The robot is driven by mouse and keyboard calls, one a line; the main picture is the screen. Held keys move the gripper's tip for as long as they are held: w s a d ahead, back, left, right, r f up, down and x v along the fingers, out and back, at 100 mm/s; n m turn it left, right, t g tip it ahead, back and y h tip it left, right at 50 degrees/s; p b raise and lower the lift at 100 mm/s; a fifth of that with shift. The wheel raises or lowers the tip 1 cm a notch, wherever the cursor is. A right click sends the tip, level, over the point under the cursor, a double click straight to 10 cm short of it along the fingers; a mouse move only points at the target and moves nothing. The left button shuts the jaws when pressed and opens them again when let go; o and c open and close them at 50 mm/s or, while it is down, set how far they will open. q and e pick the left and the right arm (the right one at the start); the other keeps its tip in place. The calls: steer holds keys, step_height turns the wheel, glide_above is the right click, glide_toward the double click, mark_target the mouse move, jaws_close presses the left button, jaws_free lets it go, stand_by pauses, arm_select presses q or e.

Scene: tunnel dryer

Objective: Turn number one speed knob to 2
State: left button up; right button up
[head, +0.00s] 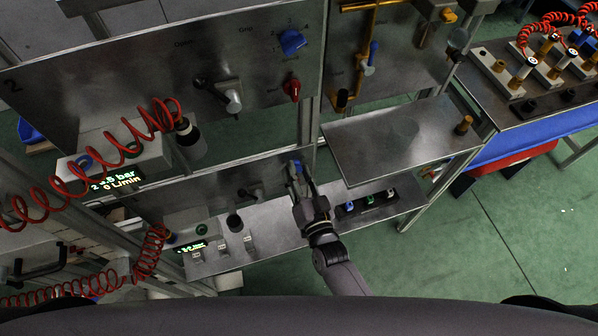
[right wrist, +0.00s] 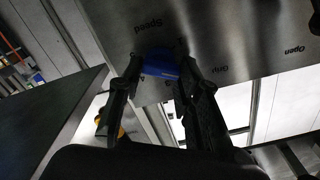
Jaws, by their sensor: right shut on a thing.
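My right gripper (head: 299,178) reaches down to the lower panel (head: 215,190) and is shut on its blue speed knob (head: 295,167). In the right wrist view the blue knob (right wrist: 160,64) sits between the two fingers of the gripper (right wrist: 160,76), below the upside-down word "Speed". My left gripper is not in view.
A red knob (head: 291,89) and a grey lever (head: 232,100) are on the upper panel. A metal shelf (head: 365,155) juts out right of my gripper. Red coiled hoses (head: 150,250) hang at the left. Several colored buttons (head: 367,202) sit right of my wrist. Green floor is clear at lower right.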

steer(key=shift+f, duration=0.1)
stand_by(0.3)
steer(key=o, duration=1.1)
steer(key=shift+o, duration=0.2)
steer(key=shift+s, duration=0.1)
steer(key=v, duration=1.2)
